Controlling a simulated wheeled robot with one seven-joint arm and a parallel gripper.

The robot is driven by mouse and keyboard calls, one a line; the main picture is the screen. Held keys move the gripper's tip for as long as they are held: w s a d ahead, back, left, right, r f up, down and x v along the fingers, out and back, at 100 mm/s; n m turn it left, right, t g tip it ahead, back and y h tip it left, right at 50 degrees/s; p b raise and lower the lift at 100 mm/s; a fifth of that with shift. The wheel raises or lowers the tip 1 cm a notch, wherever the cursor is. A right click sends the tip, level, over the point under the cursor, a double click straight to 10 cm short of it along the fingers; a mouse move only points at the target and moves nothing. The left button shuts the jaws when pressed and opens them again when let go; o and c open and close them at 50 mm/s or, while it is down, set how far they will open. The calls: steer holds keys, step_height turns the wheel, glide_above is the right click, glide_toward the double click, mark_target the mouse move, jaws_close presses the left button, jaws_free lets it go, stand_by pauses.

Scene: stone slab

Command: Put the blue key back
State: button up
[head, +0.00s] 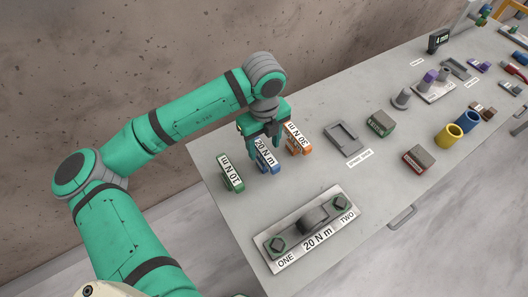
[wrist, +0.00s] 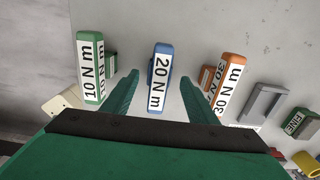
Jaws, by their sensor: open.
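The blue key (head: 268,164), labelled 20 N m, stands on the slab between a green key (head: 231,175), labelled 10 N m, and an orange key (head: 298,142), labelled 30 N m. My gripper (head: 264,148) is over the blue key, open, with a finger to each side of it. In the wrist view the blue key (wrist: 160,75) shows between the two apart fingers, with gaps at both sides; I cannot tell how deep the fingers reach. A plate marked ONE, 20 N m, TWO (head: 300,258) lies near the front with a grey raised part and two green-based nuts.
A grey tray (head: 345,139) lies right of the keys. Green (head: 381,123) and red (head: 418,159) blocks stand beyond it. Yellow (head: 449,135) and blue (head: 468,121) cylinders are farther right. The slab between the keys and the plate is clear.

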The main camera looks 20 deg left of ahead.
step_height(320, 180, up, 6)
steer(key=shift+r, duration=0.25)
